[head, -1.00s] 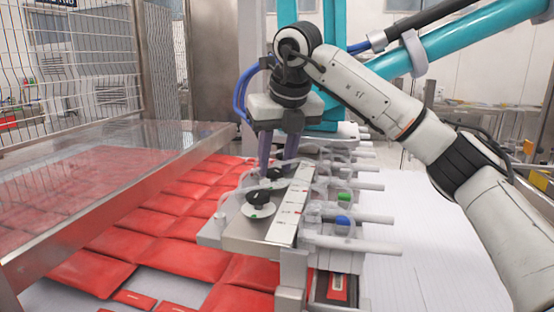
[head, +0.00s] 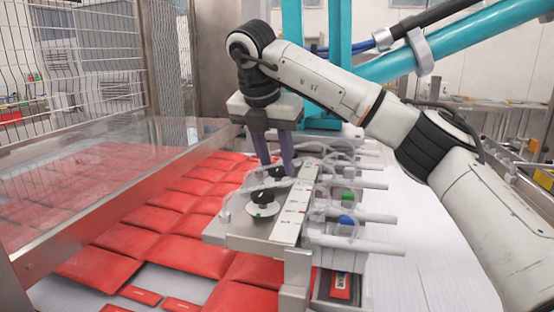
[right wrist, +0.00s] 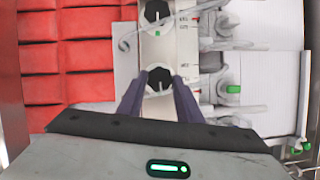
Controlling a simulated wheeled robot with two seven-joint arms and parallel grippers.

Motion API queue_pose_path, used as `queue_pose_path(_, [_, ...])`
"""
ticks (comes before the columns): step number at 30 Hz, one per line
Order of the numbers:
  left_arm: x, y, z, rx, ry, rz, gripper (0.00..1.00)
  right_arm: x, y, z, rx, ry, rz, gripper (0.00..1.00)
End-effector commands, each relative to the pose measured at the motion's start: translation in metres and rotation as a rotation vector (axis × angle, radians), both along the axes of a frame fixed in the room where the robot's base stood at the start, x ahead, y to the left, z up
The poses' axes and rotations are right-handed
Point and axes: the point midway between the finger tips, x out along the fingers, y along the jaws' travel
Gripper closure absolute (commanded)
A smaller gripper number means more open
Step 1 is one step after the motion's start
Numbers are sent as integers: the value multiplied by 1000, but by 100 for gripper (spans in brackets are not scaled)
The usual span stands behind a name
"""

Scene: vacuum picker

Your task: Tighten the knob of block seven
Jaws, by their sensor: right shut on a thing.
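My right gripper (head: 277,171) points down onto the row of metal blocks (head: 245,238) and is shut on a black knob. In the right wrist view the knob (right wrist: 160,79) sits between the two purple fingers, with its white disc under it. In the head view the fingers partly hide this knob. A second black knob (head: 262,197) on a white disc stands free on the block nearer the camera, and it also shows at the top of the right wrist view (right wrist: 157,12). I cannot read which block is number seven. My left gripper is not in view.
A white marked strip (head: 290,222) runs beside the knobs. Clear hoses and fittings, one green (head: 347,196) and one blue (head: 346,219), stick out to the right. Red packets (head: 165,250) lie to the left, beside a clear-topped metal frame (head: 110,200). A teal beam (head: 390,75) crosses behind my arm.

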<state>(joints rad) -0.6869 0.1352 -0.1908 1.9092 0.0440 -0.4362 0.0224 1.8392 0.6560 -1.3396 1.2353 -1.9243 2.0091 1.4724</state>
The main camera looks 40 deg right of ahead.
Motion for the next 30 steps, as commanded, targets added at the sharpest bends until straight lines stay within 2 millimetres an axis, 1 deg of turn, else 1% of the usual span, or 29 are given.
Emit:
queue_pose_path(6, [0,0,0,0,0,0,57,1,0,2,-1,-5,-56,90])
queue_pose_path(20, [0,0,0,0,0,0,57,1,0,1,1,-4,-70,90])
queue_pose_path(21, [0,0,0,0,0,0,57,1,0,1,1,-4,-70,66])
queue_pose_path(23, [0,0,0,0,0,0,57,1,0,1,1,-3,-69,56])
queue_pose_path(24, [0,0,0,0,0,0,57,1,0,1,1,-3,-69,50])
queue_pose_path(30, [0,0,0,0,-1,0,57,1,0,0,1,-1,-68,49])
